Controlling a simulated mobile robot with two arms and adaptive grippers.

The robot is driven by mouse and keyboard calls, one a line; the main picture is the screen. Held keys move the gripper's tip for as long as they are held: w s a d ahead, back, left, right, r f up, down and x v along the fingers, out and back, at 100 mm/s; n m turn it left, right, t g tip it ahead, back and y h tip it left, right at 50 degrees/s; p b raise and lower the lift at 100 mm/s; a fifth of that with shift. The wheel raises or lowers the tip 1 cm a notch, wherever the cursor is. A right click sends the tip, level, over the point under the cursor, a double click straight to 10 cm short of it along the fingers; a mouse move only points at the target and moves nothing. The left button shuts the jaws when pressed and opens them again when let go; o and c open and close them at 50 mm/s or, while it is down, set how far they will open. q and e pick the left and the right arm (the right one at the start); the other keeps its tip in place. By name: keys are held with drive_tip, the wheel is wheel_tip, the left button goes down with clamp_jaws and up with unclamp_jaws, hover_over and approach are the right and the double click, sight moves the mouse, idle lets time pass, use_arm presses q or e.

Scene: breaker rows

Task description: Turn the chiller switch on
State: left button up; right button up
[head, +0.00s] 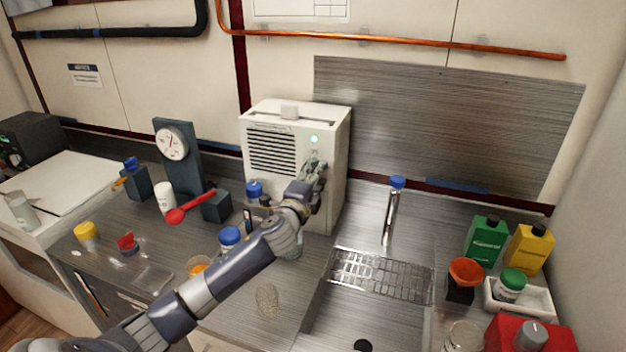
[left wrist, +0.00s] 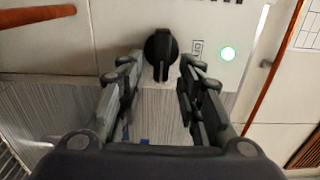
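The chiller is the white box (head: 295,120) with a slotted vent, standing on the metal counter against the wall. Its round light (head: 314,139) glows green, and it also shows in the left wrist view (left wrist: 228,54). The black rotary switch (left wrist: 161,50) sits on the white panel, its ridge upright in the left wrist view. In the head view my gripper hides it. My left gripper (head: 315,172) is at the chiller's front, below the light. Its fingers (left wrist: 158,82) are open, one on each side of the switch, with gaps visible. Contact does not show. My right gripper is not in view.
A sink with a drain rack (head: 380,277) and a tap (head: 392,210) is right of the chiller. Green (head: 486,240) and yellow (head: 530,249) bottles are at far right.

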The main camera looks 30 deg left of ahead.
use_arm(q)
drive_tip(key=v, duration=1.2)
idle(0.4)
